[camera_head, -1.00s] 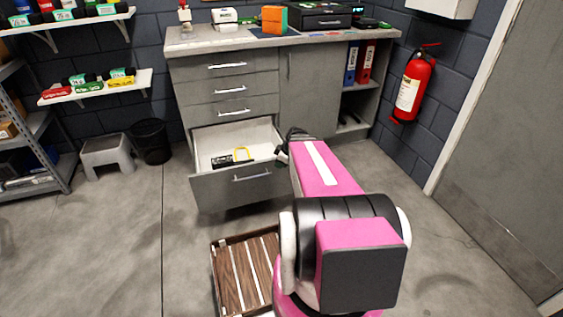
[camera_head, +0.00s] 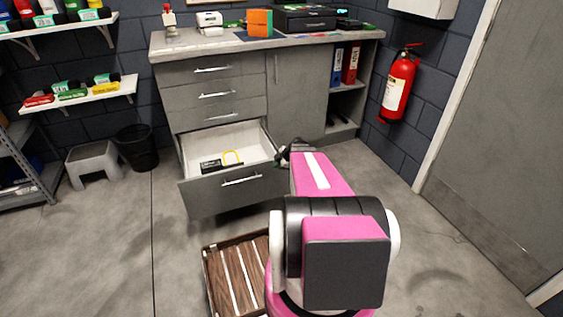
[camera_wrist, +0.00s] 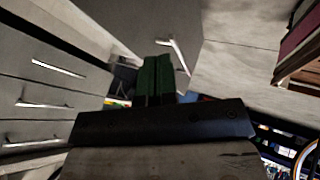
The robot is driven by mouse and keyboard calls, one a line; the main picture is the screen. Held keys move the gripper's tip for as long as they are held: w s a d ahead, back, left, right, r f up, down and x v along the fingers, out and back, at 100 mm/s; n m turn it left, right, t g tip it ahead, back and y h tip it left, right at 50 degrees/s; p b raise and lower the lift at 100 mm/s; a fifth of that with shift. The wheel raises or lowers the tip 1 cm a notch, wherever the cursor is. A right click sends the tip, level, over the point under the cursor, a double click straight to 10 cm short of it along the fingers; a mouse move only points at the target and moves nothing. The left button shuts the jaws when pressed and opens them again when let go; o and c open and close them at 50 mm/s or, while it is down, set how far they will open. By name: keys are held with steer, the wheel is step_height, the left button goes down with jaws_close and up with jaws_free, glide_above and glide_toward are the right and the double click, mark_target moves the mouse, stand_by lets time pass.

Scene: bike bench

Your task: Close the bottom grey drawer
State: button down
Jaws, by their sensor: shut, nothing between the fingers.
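The bottom grey drawer (camera_head: 232,193) of the bench cabinet is pulled out, with its white inside showing. A yellow-looped item and a dark item (camera_head: 222,162) lie in it. Its bar handle (camera_head: 241,180) is on the front face, and the drawer front and handle also show in the wrist view (camera_wrist: 178,52). My gripper (camera_head: 284,152) is beside the drawer's right end in the head view, partly hidden by my pink arm. In the wrist view its fingers (camera_wrist: 157,72) are together and empty, before the drawer front. I cannot tell whether they touch it.
A wooden slatted crate (camera_head: 236,275) stands on the floor in front, left of my arm. A black bin (camera_head: 138,148) and a grey stool (camera_head: 93,163) stand left. Floor at right is clear below the fire extinguisher (camera_head: 398,85).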

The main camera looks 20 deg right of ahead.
mark_target(266, 166)
steer(key=shift+w+a+f, duration=0.25)
steer(key=shift+w+f, duration=0.3)
steer(key=shift+w, duration=0.45)
steer(key=shift+w+a+f, duration=0.25)
steer(key=shift+w+f, duration=0.25)
steer(key=shift+w, duration=0.45)
steer(key=shift+w+a+f, duration=0.25)
steer(key=shift+w+f, duration=0.3)
steer(key=shift+w, duration=0.45)
steer(key=w, duration=3.9)
steer(key=shift+w, duration=0.3)
steer(key=shift+s, duration=0.1)
